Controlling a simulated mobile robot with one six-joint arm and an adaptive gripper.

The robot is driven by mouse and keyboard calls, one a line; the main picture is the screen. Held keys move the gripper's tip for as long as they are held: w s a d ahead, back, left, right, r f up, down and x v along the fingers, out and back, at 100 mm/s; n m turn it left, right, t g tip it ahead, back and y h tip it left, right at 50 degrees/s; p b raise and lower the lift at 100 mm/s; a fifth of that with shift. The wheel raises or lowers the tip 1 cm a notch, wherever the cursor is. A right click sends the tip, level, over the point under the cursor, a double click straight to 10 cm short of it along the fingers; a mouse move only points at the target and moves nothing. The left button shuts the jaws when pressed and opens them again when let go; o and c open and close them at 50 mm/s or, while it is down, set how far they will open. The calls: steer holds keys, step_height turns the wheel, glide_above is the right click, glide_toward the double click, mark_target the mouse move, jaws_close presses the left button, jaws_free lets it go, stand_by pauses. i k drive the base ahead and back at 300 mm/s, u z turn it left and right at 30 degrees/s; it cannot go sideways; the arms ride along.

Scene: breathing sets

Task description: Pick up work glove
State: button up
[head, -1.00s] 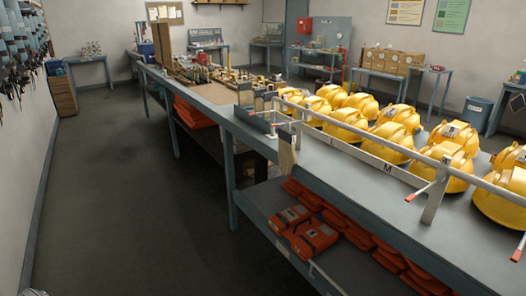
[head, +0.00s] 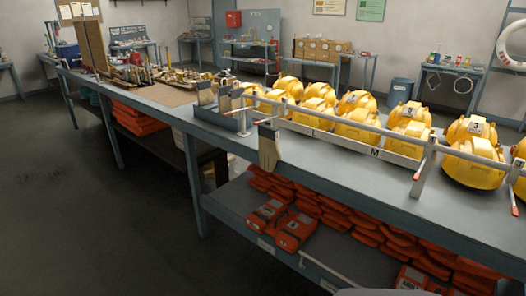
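A tan work glove (head: 269,150) with a dark cuff hangs at the front edge of the long bench (head: 330,160), below the near rail. What holds it up is too small to tell. More tan, dark-topped pieces that look like gloves (head: 206,94) stand in a small dark holder (head: 215,119) on the bench top, just left of the rail's end. My gripper is not in view, so nothing shows of what it holds.
Yellow helmets (head: 358,123) fill the bench top behind a grey rail (head: 350,130). Orange packs (head: 295,229) lie on the lower shelf (head: 235,205). A board (head: 92,45) and small parts stand further left. The dark floor at left (head: 80,200) is clear.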

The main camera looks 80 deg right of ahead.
mark_target(270, 152)
steer(key=z, duration=1.9)
